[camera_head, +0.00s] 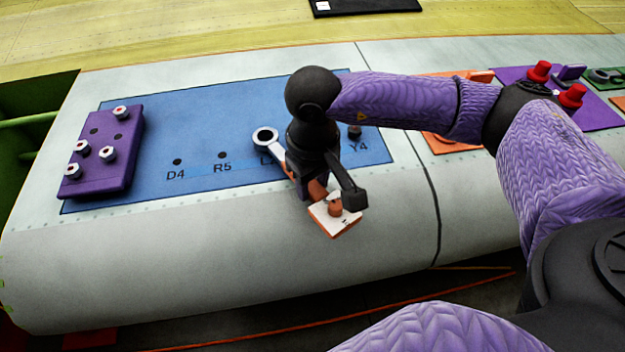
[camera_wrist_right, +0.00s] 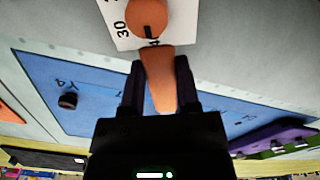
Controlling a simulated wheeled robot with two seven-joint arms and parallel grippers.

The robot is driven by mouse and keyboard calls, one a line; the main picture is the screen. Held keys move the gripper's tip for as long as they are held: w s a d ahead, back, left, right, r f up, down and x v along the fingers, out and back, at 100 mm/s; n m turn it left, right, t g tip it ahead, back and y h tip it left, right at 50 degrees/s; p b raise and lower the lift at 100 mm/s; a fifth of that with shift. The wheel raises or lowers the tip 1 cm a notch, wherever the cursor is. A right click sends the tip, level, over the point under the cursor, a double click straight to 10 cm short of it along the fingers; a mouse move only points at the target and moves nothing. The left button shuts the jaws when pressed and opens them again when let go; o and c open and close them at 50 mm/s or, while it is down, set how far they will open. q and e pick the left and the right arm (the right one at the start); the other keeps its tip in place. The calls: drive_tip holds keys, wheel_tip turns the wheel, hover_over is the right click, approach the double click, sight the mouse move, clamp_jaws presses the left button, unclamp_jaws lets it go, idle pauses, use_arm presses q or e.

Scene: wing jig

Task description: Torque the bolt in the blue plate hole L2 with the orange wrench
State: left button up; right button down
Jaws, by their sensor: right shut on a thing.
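The blue plate (camera_head: 225,110) lies on the pale wing skin, with labels D4, R5, a partly hidden one starting with L, and Y4. My right gripper (camera_head: 308,188) is shut on the orange wrench (camera_head: 318,190); the orange handle also shows between the fingers in the right wrist view (camera_wrist_right: 160,82). The wrench's pale ring end (camera_head: 265,137) is over the plate just above the L label. I cannot tell whether it sits around a bolt; the L2 hole is not clearly visible. My left gripper is out of view.
A purple block (camera_head: 122,150) with several bolts stands at the plate's left. A dark bolt (camera_head: 354,132) is above the Y4 label. A white card marked 30 (camera_wrist_right: 118,22) is at the wrench's handle end. Orange and purple plates (camera_head: 600,118) lie right.

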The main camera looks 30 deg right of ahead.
sight(280, 214)
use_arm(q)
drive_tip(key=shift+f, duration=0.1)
use_arm(e)
drive_tip(key=shift+f+b, duration=0.85)
drive_tip(key=shift+b, duration=0.1)
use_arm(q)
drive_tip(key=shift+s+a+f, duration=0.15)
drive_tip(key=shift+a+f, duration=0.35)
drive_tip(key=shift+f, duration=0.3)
use_arm(e)
drive_tip(key=shift+a+r, duration=0.1)
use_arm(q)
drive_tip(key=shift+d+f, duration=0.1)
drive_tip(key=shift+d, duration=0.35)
use_arm(e)
drive_tip(key=shift+s+a+m, duration=0.1)
drive_tip(key=shift+a+m, duration=1.1)
drive_tip(key=shift+a, duration=0.2)
drive_tip(key=shift+a+m, duration=0.5)
drive_tip(key=shift+a, duration=0.25)
drive_tip(key=shift+w+a+m+b, duration=0.2)
drive_tip(key=shift+a+m+b, duration=0.2)
drive_tip(key=shift+a+m, duration=0.25)
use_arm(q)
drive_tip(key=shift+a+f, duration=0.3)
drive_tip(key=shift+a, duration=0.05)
use_arm(e)
drive_tip(key=shift+a, duration=0.1)
